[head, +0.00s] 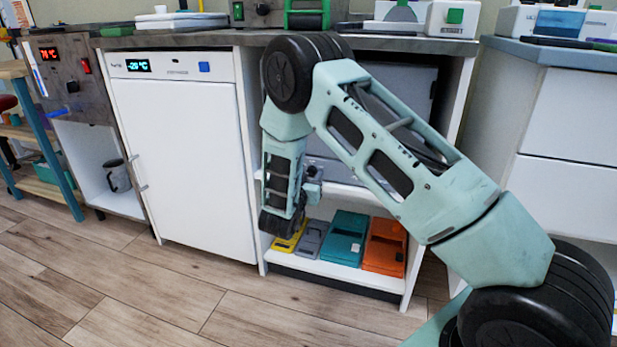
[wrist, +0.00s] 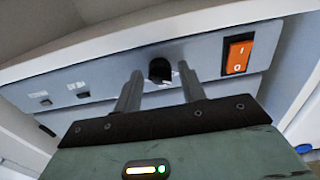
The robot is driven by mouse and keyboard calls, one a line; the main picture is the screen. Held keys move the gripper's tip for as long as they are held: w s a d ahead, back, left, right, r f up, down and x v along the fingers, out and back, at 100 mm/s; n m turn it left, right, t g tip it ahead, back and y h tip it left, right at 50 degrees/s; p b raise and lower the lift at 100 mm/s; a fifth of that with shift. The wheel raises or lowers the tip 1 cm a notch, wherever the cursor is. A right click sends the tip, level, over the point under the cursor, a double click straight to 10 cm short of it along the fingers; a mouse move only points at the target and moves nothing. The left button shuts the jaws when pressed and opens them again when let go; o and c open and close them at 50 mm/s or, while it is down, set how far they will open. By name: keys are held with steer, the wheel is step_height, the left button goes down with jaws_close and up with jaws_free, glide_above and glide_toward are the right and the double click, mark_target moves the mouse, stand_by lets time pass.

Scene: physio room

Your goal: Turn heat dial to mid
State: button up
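In the wrist view, a black dial (wrist: 159,69) sits on a grey control panel (wrist: 105,78), with small pale markings beside it. My gripper (wrist: 161,72) is open, with one finger to the left and one to the right of the dial. Gaps show between both fingers and the dial, and nothing is held. How far the fingertips are from the panel is unclear. The dial's pointer setting cannot be read. In the head view my arm reaches down in front of the open shelf bay, and its fingers and this dial are hidden.
An orange rocker switch (wrist: 238,57) is right of the dial. White walls close in around the panel. In the head view, a white cabinet (head: 183,150) stands left, and yellow, grey, teal and orange cases (head: 384,247) lie on the lower shelf. The front floor is clear.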

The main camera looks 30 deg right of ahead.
steer(key=c, duration=0.7)
steer(key=shift+o, duration=0.2)
steer(key=shift+m, duration=0.3)
steer(key=m, duration=0.5)
steer(key=shift+a+f, duration=0.1)
steer(key=m+b, duration=0.2)
steer(key=m, duration=0.4)
steer(key=o, duration=1)
steer(key=p+v, duration=0.5)
steer(key=v, duration=1.2)
steer(key=shift+s+a, duration=0.2)
